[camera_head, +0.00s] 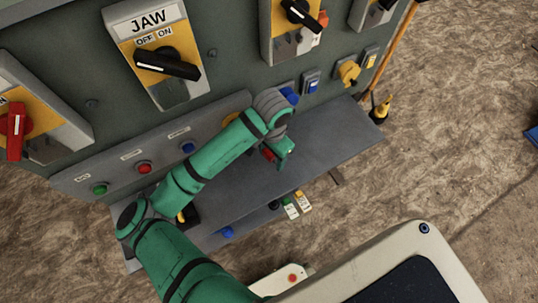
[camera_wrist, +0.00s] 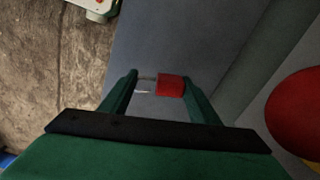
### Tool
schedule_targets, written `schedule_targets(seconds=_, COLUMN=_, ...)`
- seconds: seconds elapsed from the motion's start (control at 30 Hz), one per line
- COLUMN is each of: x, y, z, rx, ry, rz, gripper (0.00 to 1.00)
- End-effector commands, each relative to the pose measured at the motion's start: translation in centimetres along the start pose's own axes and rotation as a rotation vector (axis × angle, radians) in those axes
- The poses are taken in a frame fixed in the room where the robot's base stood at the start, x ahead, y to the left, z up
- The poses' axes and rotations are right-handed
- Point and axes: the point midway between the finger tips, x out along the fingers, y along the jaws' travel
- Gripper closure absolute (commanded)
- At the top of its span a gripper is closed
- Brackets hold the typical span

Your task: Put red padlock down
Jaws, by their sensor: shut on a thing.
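My gripper (camera_wrist: 160,88) is shut on the red padlock (camera_wrist: 171,86). In the wrist view the padlock's red body sits by the right finger and its thin metal shackle points to the left finger. Behind it is the plain grey shelf (camera_wrist: 150,40). In the head view my green arm reaches over the shelf (camera_head: 310,145), with my gripper (camera_head: 281,158) above it. A small red part of the padlock (camera_head: 268,154) shows beside the gripper. I cannot tell whether the padlock touches the shelf.
The control panel (camera_head: 95,65) with the JAW switch (camera_head: 167,65) rises behind the shelf. Green (camera_head: 99,189), red (camera_head: 144,167) and blue buttons line its lower ledge. Tags (camera_head: 291,208) hang at the shelf's front edge. The shelf's right part is clear. A yellow-black object (camera_head: 381,109) stands at its right end.

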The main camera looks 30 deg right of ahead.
Motion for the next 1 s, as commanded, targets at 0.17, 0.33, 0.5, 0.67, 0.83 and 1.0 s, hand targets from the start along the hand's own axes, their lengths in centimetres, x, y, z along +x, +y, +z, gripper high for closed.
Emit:
schedule_targets(seconds=0.17, x=1.3, y=-0.1, z=0.1, rx=-0.003, ry=0.0, rz=-0.001, gripper=0.72)
schedule_targets(seconds=0.33, x=2.6, y=-0.1, z=0.2, rx=-0.005, ry=-0.002, rz=0.0, gripper=0.72)
schedule_targets(seconds=0.5, x=4.8, y=-0.4, z=0.3, rx=-0.009, ry=-0.002, rz=-0.002, gripper=0.72)
schedule_targets(seconds=0.67, x=5.2, y=-0.6, z=0.3, rx=-0.01, ry=0.0, rz=-0.001, gripper=0.72)
schedule_targets(seconds=0.83, x=5.2, y=-0.7, z=0.4, rx=-0.013, ry=0.0, rz=-0.001, gripper=0.72)
schedule_targets(seconds=1.0, x=5.5, y=-0.8, z=0.5, rx=-0.015, ry=0.0, rz=-0.002, gripper=0.35)
